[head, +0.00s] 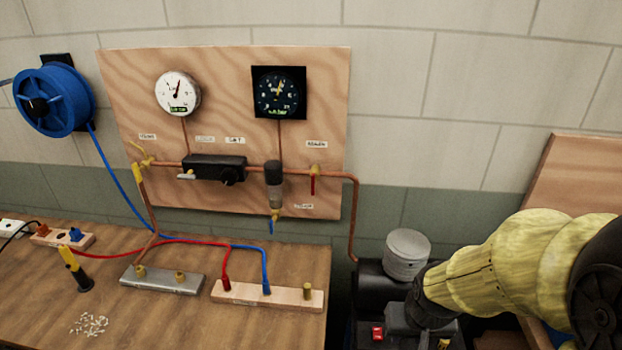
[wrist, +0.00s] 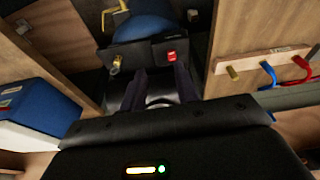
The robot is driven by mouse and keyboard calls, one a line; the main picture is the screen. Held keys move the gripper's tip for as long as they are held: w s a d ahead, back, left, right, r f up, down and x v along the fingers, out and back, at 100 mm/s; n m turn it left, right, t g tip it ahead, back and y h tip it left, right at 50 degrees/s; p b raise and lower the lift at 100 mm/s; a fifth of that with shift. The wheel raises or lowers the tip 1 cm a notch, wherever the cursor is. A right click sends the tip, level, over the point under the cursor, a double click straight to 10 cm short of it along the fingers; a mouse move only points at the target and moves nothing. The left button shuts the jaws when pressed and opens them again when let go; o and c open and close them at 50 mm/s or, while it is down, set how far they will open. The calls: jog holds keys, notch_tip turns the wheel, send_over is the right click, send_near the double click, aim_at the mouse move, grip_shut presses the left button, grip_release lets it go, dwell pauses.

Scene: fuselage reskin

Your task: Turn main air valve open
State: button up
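On the plywood panel (head: 225,60), a valve with a red lever (head: 312,184) sits on the right part of the copper pipe. Its lever hangs straight down, across the horizontal pipe. The small label (head: 317,144) above it is too blurred to read surely, so I cannot tell if this is the main air valve. A yellow-handled valve (head: 140,157) sits at the panel's left. My gripper (wrist: 160,72) points down at the black compressor, right of and below the panel. Its two dark fingers are apart with nothing seen between them.
The black compressor carries a red switch (head: 377,333), also in the wrist view (wrist: 171,56), and a grey canister (head: 407,254). The workbench (head: 180,325) holds hoses, a metal manifold (head: 162,280) and a wooden block (head: 290,298). A plywood sheet (head: 585,175) stands at right.

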jog(key=w+a+r+m+t+p, duration=0.1)
jog(key=w+a+t+p, duration=0.1)
jog(key=w+a+t, duration=0.5)
jog(key=w+a+r+t+p, duration=0.1)
jog(key=w+a+r+p, duration=0.3)
jog(key=w, duration=0.7)
jog(key=w+a+r+t, duration=0.1)
jog(key=a+r+t, duration=0.1)
jog(key=a, duration=0.3)
jog(key=a+r+t+p, duration=0.1)
jog(key=a+r+t, duration=0.2)
jog(key=a+t, duration=0.2)
jog(key=shift+w+n+h, duration=0.3)
jog(key=shift+w, duration=0.05)
jog(key=shift+a, duration=0.1)
jog(key=p, duration=0.8)
send_near(313, 180)
jog(key=w, duration=0.9)
jog(key=shift+w, duration=0.35)
jog(key=shift+w+f, duration=0.15)
jog(key=shift+w, duration=0.5)
